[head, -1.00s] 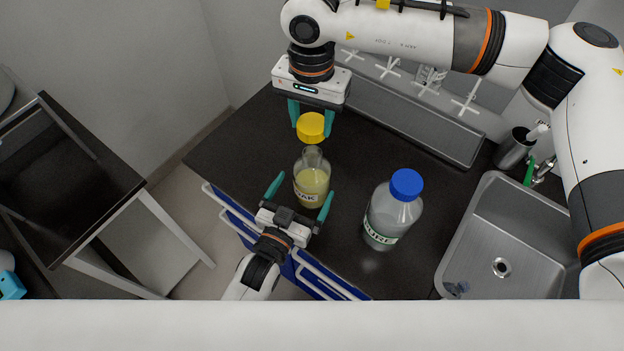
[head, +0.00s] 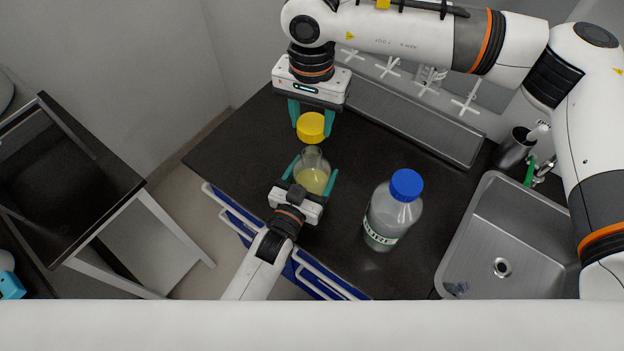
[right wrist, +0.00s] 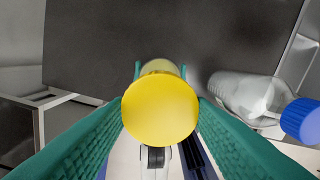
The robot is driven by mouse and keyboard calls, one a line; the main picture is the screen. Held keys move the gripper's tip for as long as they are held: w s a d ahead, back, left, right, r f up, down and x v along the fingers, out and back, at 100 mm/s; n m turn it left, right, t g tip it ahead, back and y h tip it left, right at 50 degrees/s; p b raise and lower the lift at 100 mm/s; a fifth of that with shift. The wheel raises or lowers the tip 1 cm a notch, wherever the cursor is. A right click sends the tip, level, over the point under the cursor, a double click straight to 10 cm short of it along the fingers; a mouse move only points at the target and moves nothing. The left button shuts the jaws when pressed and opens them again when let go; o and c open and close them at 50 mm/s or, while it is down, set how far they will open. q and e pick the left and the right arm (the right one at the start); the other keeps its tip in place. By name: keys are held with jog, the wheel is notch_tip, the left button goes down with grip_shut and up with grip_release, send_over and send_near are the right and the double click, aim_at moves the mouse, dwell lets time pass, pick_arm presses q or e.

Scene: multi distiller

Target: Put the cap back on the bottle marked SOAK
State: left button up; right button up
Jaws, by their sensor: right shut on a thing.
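The SOAK bottle (head: 312,178), clear with pale yellow liquid, stands upright and uncapped on the dark counter. Its label is hidden behind my left gripper in the head view. My left gripper (head: 312,172) is open, with one finger on each side of the bottle's body; whether they touch it is unclear. My right gripper (head: 311,122) is shut on the yellow cap (head: 311,127), held above the bottle's mouth and apart from it in the head view. In the right wrist view the cap (right wrist: 160,110) sits between the green fingers and hides most of the bottle (right wrist: 160,67).
A larger clear bottle with a blue cap (head: 406,185) stands to the right on the counter (head: 240,150). Further right is a steel sink (head: 485,225) with a steel cup (head: 513,148) behind it. A grey rack (head: 415,115) lines the back.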

pick_arm(q)
jog(key=c, duration=0.5)
jog(key=shift+o, duration=0.2)
pick_arm(e)
send_over(311, 153)
jog(key=shift+f, duration=2.5)
jog(key=shift+f, duration=0.9)
jog(key=shift+f, duration=0.55)
